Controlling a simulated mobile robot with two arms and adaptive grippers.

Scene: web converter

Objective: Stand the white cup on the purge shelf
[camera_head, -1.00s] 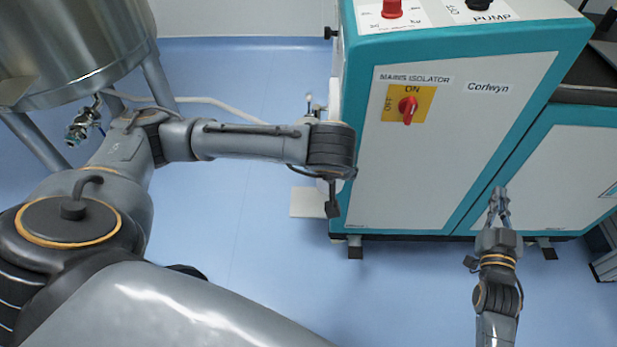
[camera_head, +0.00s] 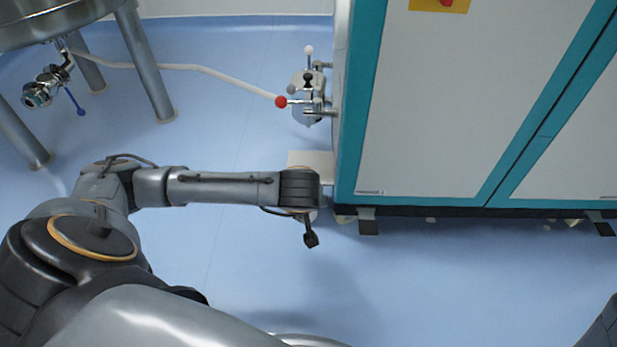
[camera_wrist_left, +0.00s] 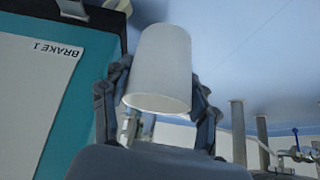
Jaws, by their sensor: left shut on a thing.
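The white cup (camera_wrist_left: 164,55) is in the left wrist view, between the fingers of my left gripper (camera_wrist_left: 159,85), which is shut on it. Its wider end points down the picture, in a view where the machine's label is upside down. In the camera_head view my left wrist hides the gripper and cup. A pale flat plate (camera_head: 312,159), which looks like the purge shelf, sticks out low from the machine's left side. My left wrist overlaps its near edge in the picture; the plate looks bare where it shows. My right gripper is out of view.
A valve (camera_head: 308,100) with red and white lever knobs is on the machine's side above the plate. A white hose (camera_head: 190,68) runs from the steel tank's outlet (camera_head: 48,83) towards it. The teal and white machine (camera_head: 450,110) fills the right. Open blue floor lies in front.

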